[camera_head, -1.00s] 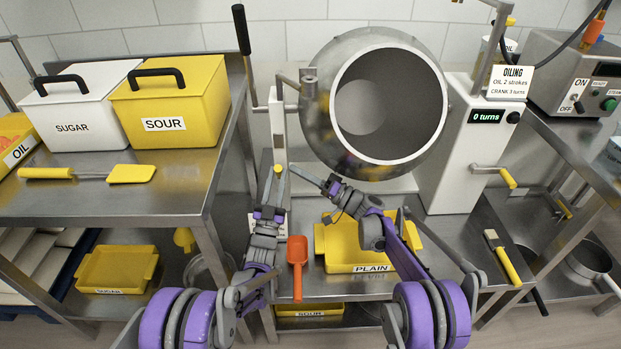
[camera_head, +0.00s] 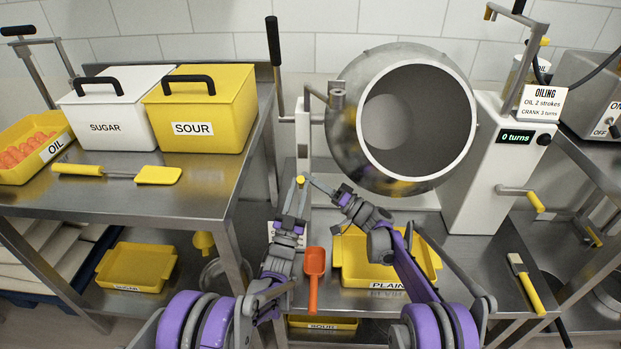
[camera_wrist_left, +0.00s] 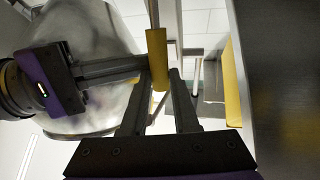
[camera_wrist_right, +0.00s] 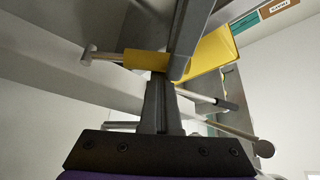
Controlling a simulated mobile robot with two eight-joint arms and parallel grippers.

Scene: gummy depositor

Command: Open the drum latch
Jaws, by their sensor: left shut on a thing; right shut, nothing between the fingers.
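The drum latch shows as a small yellow handle (camera_head: 300,180) low at the left of the round steel drum (camera_head: 352,130). In the left wrist view the yellow handle (camera_wrist_left: 157,50) is a sleeve on a thin rod. My left gripper (camera_head: 302,190) is shut on this handle. My right gripper (camera_head: 310,180) is shut and empty, coming from the right. Its tips lie close against the handle; I cannot tell whether they touch. The handle also shows in the right wrist view (camera_wrist_right: 147,60), partly hidden behind a left gripper finger.
A white post (camera_head: 302,135) and black-gripped lever (camera_head: 273,45) stand left of the drum. A yellow PLAIN tray (camera_head: 350,262) and orange scoop (camera_head: 314,268) lie below my arms. The white crank box (camera_head: 495,165) stands right. The left table (camera_head: 110,195) holds bins and a spatula.

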